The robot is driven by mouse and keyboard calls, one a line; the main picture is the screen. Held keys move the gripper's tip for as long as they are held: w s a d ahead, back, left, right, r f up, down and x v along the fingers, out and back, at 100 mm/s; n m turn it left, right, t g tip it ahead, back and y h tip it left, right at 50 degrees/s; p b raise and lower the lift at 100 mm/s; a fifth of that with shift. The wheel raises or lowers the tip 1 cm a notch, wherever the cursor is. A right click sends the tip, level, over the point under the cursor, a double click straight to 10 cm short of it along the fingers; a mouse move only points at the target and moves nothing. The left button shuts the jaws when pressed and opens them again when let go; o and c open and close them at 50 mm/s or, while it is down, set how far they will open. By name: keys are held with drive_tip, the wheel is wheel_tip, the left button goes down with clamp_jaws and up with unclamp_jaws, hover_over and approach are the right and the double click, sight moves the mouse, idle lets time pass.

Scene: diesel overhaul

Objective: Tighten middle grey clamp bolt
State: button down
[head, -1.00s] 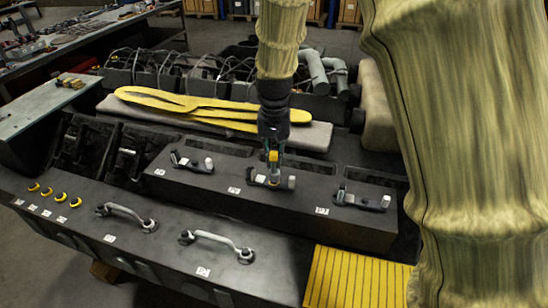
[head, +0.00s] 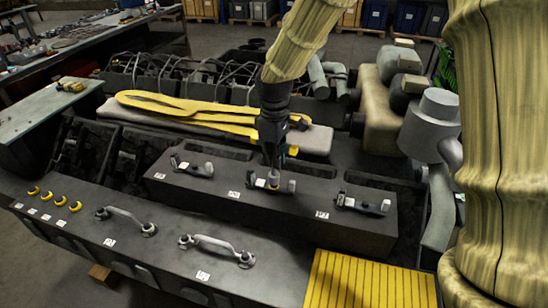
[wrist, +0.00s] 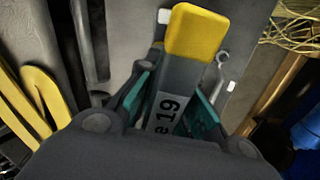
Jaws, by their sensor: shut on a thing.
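The middle grey clamp (head: 290,186) lies on the dark block, between two similar clamps. My gripper (head: 271,150) hangs directly above it, pointing down. It is shut on a dark tool with a yellow end, marked "19" (wrist: 167,110). In the head view a grey lower part of the tool (head: 274,177) reaches down to the middle of the clamp. The bolt is hidden there, and I cannot tell how firmly the tool sits on it.
A left clamp (head: 193,167) and a right clamp (head: 362,204) flank the middle one. Two grey handles (head: 216,244) and several yellow-topped pieces (head: 60,200) lie on the front ledge. Yellow slings (head: 190,109) lie behind. A yellow ribbed panel (head: 365,283) is at front right.

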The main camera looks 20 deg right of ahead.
drive_tip(key=n, duration=1.5)
drive_tip(key=shift+n, duration=0.4)
drive_tip(key=n, duration=0.4)
drive_tip(key=shift+w, duration=0.1)
